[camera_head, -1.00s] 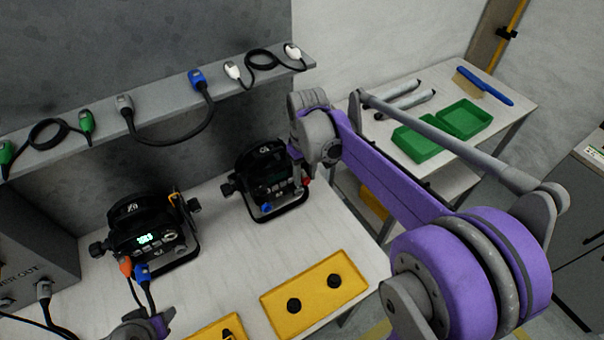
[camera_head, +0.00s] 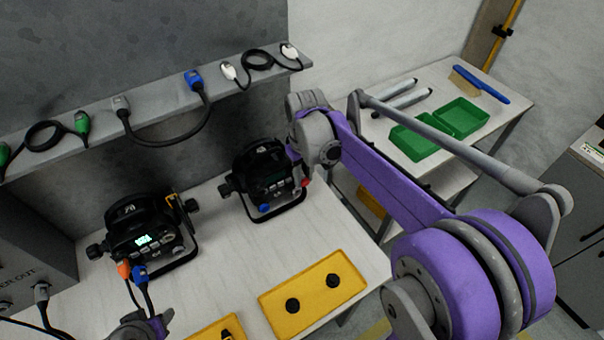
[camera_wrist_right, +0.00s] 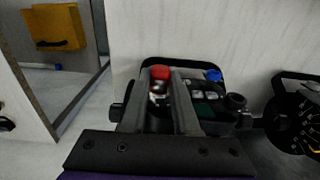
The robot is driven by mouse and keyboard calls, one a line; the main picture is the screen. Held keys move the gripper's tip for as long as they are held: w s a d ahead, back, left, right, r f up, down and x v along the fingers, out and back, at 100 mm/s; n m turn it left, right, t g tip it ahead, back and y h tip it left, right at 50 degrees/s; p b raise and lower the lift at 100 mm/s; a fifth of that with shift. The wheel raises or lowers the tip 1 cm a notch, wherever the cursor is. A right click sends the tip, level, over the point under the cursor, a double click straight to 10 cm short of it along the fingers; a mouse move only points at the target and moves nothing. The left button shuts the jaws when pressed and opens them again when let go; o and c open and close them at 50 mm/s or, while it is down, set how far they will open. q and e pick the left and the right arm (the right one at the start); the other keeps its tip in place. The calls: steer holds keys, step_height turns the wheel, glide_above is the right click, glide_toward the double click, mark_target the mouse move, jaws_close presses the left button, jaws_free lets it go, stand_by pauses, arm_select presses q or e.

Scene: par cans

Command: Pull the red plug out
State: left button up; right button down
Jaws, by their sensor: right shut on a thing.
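The red plug (camera_wrist_right: 160,73) sits between the two fingers of my right gripper (camera_wrist_right: 167,88) in the right wrist view. The gripper is shut on it, at the black lamp unit (camera_wrist_right: 212,86). In the head view a small red spot (camera_head: 305,181) shows at the right side of this lamp unit (camera_head: 262,172), just below my right wrist. My right fingers are mostly hidden there. How far the plug is seated is not clear. Part of my left arm's end (camera_head: 142,327) shows at the bottom left edge, its fingers not readable.
A blue connector (camera_head: 264,208) is on the same unit. A second lamp unit (camera_head: 140,236), with orange and blue plugs, stands to the left. A yellow plate (camera_head: 318,279) lies in front. Cables rest on the shelf (camera_head: 155,112) behind. Green trays (camera_head: 462,117) stand on a side table.

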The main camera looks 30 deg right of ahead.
steer(key=shift+s+d, duration=0.1)
steer(key=shift+s, duration=1.65)
steer(key=shift+s, duration=0.25)
